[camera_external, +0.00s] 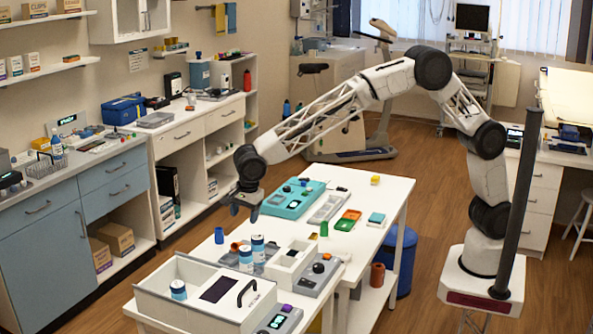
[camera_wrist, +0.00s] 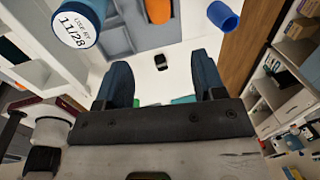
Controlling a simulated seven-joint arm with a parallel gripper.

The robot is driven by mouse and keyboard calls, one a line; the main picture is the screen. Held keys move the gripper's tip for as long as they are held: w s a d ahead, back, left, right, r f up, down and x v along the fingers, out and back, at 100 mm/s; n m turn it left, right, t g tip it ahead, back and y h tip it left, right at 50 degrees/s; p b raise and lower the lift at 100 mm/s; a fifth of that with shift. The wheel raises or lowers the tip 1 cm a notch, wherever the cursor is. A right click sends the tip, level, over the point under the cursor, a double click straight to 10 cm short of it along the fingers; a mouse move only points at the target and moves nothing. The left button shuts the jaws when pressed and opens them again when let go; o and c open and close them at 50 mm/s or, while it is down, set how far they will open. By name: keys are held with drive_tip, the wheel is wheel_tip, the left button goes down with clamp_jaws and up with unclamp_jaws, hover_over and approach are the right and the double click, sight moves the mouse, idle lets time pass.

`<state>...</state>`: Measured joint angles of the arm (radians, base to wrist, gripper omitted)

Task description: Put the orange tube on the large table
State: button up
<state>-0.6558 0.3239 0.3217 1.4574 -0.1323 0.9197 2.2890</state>
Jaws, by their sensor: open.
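The orange tube (camera_external: 236,246) stands near the left edge of the white work surface, beside white-and-blue bottles, which partly hide it. An orange cylinder (camera_wrist: 158,10), apparently the same tube, is cut off at the top of the wrist view, beyond my fingertips. My gripper (camera_external: 245,208) hangs above the table's left side, open and apart from the tube. In the wrist view my gripper (camera_wrist: 162,68) has its fingers spread with nothing held between them. The large white table (camera_external: 345,185) stretches away toward the back right.
A blue tube (camera_external: 219,235) stands left of the orange one; it also shows in the wrist view (camera_wrist: 224,16). A bottle (camera_external: 258,248) and an open white box (camera_external: 160,285) are close by. A teal case (camera_external: 290,200) and trays occupy the table; its far right has bare room.

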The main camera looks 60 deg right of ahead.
sight(235, 244)
drive_tip(key=shift+m, duration=0.5)
drive_tip(key=a+f, duration=0.1)
drive_tip(key=a, duration=0.1)
drive_tip(key=a+f, duration=0.1)
drive_tip(key=a, duration=0.1)
drive_tip(key=shift+w+f, duration=0.1)
drive_tip(key=shift+f, duration=0.1)
drive_tip(key=shift+w+f, duration=0.2)
drive_tip(key=shift+f, duration=1.05)
drive_tip(key=shift+f, duration=0.1)
drive_tip(key=shift+w+f, duration=0.2)
drive_tip(key=shift+f, duration=0.6)
drive_tip(key=shift+w+f, duration=0.2)
drive_tip(key=shift+f, duration=0.65)
drive_tip(key=shift+w+f, duration=0.2)
drive_tip(key=shift+f, duration=0.6)
drive_tip(key=shift+d, duration=0.1)
drive_tip(key=shift+c, duration=0.3)
drive_tip(key=c, duration=1)
